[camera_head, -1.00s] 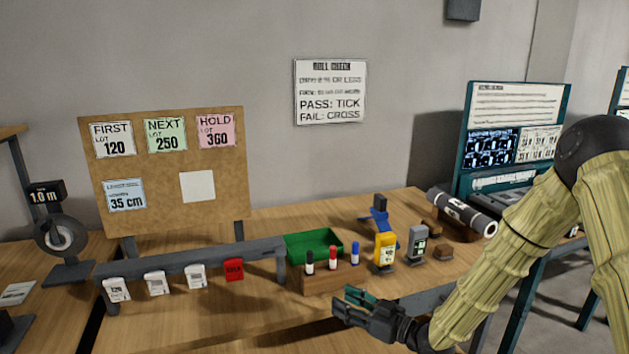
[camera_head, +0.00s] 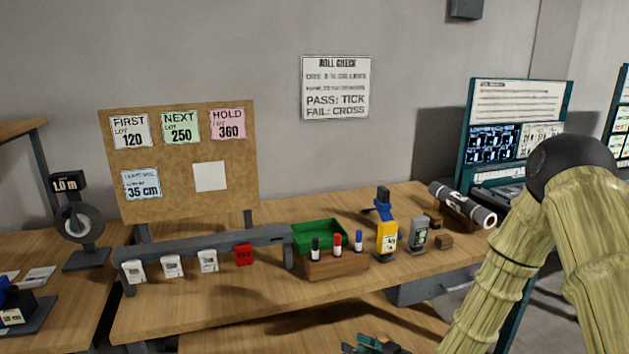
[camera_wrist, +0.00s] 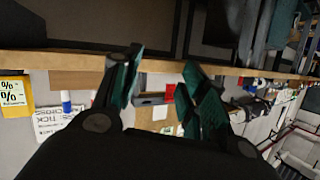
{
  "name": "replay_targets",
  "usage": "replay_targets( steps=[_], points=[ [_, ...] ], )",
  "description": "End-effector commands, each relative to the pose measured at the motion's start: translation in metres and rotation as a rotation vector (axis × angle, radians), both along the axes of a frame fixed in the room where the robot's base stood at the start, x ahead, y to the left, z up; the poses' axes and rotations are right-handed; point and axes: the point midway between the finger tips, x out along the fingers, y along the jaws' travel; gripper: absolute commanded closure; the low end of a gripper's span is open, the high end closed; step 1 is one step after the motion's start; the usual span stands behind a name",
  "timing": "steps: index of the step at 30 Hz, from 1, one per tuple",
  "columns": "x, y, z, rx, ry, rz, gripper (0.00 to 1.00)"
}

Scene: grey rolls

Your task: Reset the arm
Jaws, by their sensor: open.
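My gripper (camera_head: 372,345) shows at the bottom edge of the head view, in front of and below the front edge of the wooden bench (camera_head: 190,311). Most of it is cut off there by the frame. In the wrist view its two dark green fingers (camera_wrist: 158,92) stand apart with nothing between them. Beyond the fingers, that view shows the bench edge (camera_wrist: 70,62) and bench items tilted. My arm, in a pale yellow ribbed cover, fills the right side of the head view.
A wooden block with markers (camera_head: 337,267), a green tray (camera_head: 318,236), a yellow device (camera_head: 387,240) and a grey roll (camera_head: 463,206) stand on the bench. Several tags, one red (camera_head: 243,254), hang from a grey rail (camera_head: 200,254). A cork board (camera_head: 185,180) stands behind.

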Motion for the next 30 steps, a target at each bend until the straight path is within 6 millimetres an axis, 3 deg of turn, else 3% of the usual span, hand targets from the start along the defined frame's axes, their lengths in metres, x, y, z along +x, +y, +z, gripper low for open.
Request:
replay_targets(
  steps=[5,8,15,19,24,27,30],
  points=[
    [-0.051,-0.011,-0.067,-0.080,0.216,-0.087,0.57],
    [-0.091,-0.022,-0.108,-0.141,0.362,-0.150,0.57],
    [-0.205,-0.057,-0.180,-0.297,0.700,-0.299,0.57],
    [-0.271,-0.078,-0.203,-0.388,0.870,-0.380,0.57],
    [-0.344,-0.102,-0.214,-0.489,1.045,-0.472,0.57],
    [-0.370,-0.110,-0.215,-0.527,1.107,-0.508,0.57],
    [-0.384,-0.115,-0.215,-0.546,1.138,-0.527,0.57]
  ],
)
